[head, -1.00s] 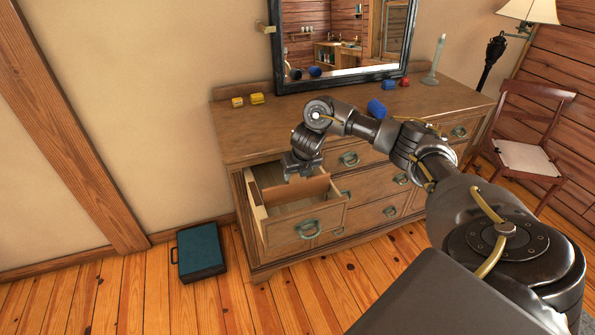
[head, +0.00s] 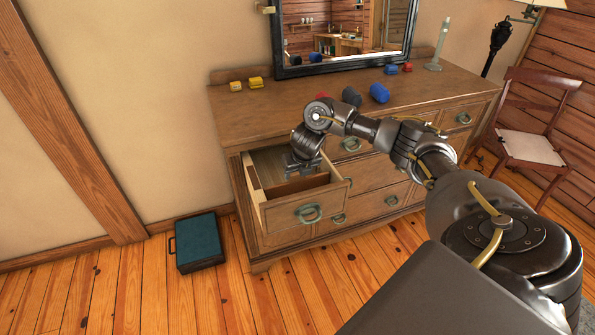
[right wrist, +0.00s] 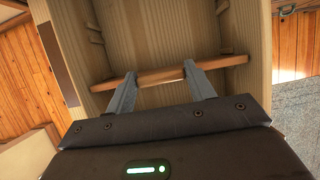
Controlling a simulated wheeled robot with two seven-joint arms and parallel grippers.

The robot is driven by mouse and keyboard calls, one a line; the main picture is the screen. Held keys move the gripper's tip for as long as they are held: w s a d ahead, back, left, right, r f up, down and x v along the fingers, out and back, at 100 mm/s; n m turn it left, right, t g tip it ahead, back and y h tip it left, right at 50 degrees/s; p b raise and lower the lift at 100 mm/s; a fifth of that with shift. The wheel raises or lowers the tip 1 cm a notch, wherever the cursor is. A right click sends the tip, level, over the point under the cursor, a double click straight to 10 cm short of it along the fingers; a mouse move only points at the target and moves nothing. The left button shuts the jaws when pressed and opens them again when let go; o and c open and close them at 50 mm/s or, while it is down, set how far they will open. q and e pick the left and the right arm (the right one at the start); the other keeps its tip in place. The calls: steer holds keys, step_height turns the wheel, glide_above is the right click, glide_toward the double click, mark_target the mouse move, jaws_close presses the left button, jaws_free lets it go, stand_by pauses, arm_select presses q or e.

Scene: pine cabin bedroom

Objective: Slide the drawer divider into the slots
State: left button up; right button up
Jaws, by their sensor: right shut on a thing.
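The open top-left drawer (head: 318,199) of the wooden dresser is pulled out, with a green ring handle on its front. The reddish-brown divider (head: 297,187) is low inside it, its top edge near the height of the drawer walls. In the right wrist view the divider (right wrist: 215,64) spans the drawer crosswise, with its ends close to the side walls. Notched slot strips (right wrist: 96,36) show on the inner walls. Whether the ends sit in slots I cannot tell. My right gripper (right wrist: 160,72) is shut on the divider; it also shows above the drawer (head: 304,168). My left gripper is out of view.
A teal case (head: 200,242) lies on the floor left. A chair (head: 530,148) stands right.

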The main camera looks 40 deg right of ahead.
steer(key=o, duration=1.4)
steer(key=shift+c, duration=0.2)
steer(key=shift+s+a+r, duration=0.1)
steer(key=shift+s+r, duration=0.05)
steer(key=shift+r, duration=0.35)
steer(key=p+v, duration=0.3)
steer(key=v, duration=0.6)
steer(key=shift+r+p, duration=0.35)
steer(key=shift+p, duration=0.05)
steer(key=shift+s, duration=0.15)
